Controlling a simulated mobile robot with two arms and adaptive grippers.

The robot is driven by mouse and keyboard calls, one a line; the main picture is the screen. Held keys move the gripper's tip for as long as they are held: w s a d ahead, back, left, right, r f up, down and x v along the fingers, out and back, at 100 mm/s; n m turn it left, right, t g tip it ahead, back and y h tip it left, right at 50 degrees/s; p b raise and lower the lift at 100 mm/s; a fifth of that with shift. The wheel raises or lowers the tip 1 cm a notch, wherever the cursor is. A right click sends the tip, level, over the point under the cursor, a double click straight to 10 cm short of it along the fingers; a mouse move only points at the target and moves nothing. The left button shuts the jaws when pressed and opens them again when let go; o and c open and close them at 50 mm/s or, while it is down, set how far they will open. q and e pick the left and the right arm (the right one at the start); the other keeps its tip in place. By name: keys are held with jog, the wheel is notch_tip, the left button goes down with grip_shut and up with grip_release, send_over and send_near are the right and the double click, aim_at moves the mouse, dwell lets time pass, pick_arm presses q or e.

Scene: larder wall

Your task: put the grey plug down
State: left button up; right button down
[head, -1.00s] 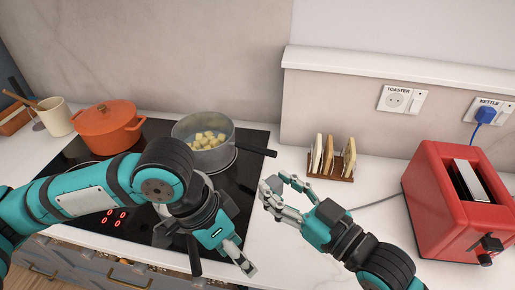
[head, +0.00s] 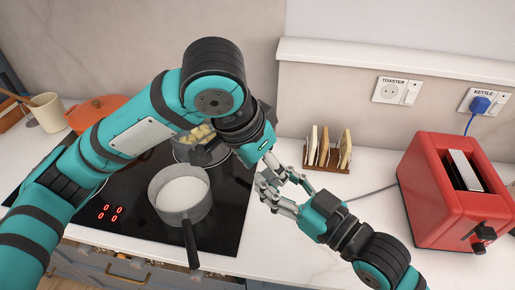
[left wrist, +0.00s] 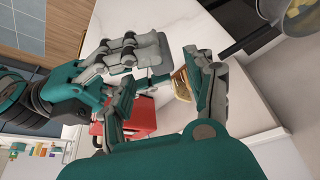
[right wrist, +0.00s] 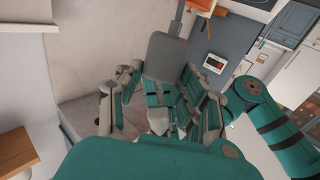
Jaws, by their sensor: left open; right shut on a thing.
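My right gripper (head: 275,190) is shut above the white counter, just right of the hob. The grey plug is not clearly visible; the fingers hide what they hold. A grey cable (head: 372,193) runs from the red toaster (head: 452,190) toward this gripper. My left gripper (head: 266,158) is open and close beside the right gripper's fingers. In the left wrist view the left fingers (left wrist: 165,98) are spread, with the right gripper (left wrist: 140,55) close in front of them. I cannot tell whether they touch. The socket labelled toaster (head: 388,91) is empty.
A blue plug (head: 480,104) sits in the kettle socket. A toast rack (head: 328,158) stands on the counter behind the grippers. A saucepan of white liquid (head: 182,198) is on the hob (head: 130,225), its handle toward the front. Counter in front of the toaster is clear.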

pick_arm(q)
jog(key=shift+x, duration=2.35)
jog(key=c, duration=1.1)
grip_shut()
pick_arm(e)
jog(key=c, duration=0.7)
grip_release()
